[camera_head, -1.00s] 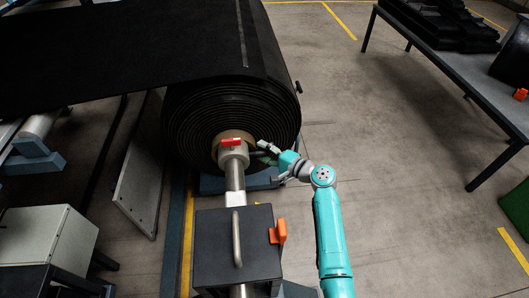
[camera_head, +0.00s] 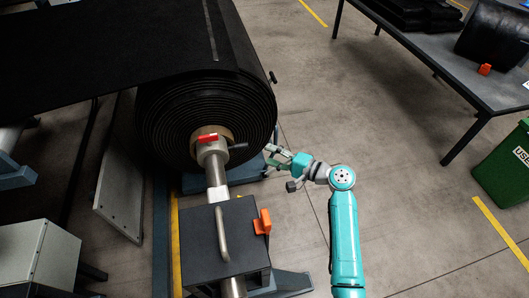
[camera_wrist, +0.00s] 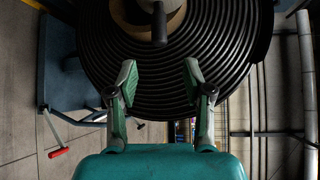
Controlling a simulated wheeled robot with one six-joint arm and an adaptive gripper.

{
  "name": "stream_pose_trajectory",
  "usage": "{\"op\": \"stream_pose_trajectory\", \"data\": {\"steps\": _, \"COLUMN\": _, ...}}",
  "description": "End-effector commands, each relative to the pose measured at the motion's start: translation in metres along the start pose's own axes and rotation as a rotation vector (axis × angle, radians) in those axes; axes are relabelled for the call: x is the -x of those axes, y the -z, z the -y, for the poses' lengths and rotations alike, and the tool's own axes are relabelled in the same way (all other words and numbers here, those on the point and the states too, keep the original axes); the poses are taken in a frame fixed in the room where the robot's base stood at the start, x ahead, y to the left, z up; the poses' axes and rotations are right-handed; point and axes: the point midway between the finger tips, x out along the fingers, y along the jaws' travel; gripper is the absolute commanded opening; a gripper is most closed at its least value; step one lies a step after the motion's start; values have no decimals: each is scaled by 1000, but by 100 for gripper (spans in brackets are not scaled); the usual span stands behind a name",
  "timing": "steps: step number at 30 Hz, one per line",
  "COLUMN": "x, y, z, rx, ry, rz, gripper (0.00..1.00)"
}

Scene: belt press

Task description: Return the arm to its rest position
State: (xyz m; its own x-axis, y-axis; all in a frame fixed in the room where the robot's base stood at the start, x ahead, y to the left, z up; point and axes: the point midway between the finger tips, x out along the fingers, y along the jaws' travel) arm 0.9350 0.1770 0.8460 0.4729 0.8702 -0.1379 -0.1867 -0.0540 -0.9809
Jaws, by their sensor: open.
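My gripper (camera_head: 273,157) is at the end of my teal arm, to the right of the front face of the large black belt roll (camera_head: 205,120). In the wrist view my gripper (camera_wrist: 157,82) is open, with nothing between its two green-and-grey fingers. The belt roll (camera_wrist: 240,62) fills the upper middle of that view beyond the fingers. A dark handle (camera_wrist: 159,24) sticks out near the roll's core, above and between the fingertips. My arm is still stretched forward towards the roll, bent at the elbow.
A metal shaft with a red clip (camera_head: 207,138) runs from the roll to a black box (camera_head: 222,245) with an orange knob (camera_head: 262,222). A grey table (camera_head: 440,55) stands upper right and a green bin (camera_head: 507,165) at right. The floor between is clear.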

Motion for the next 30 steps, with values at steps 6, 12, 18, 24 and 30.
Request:
{"op": "stream_pose_trajectory", "data": {"steps": 6, "x": 3, "y": 0, "z": 0, "rx": -1, "ry": 0, "rz": 0, "gripper": 50}}
{"op": "stream_pose_trajectory", "data": {"steps": 12, "x": 2, "y": 0, "z": 0, "rx": 0, "ry": 0, "rz": 0, "gripper": 50}}
{"op": "stream_pose_trajectory", "data": {"steps": 18, "x": 3, "y": -1, "z": -3, "rx": 0, "ry": -3, "rz": -4, "gripper": 50}}
{"op": "stream_pose_trajectory", "data": {"steps": 24, "x": 18, "y": -14, "z": -47, "rx": 21, "ry": -53, "rz": -90, "gripper": 50}}
{"op": "stream_pose_trajectory", "data": {"steps": 30, "x": 52, "y": -40, "z": -114, "rx": 89, "ry": -150, "rz": -245, "gripper": 50}}
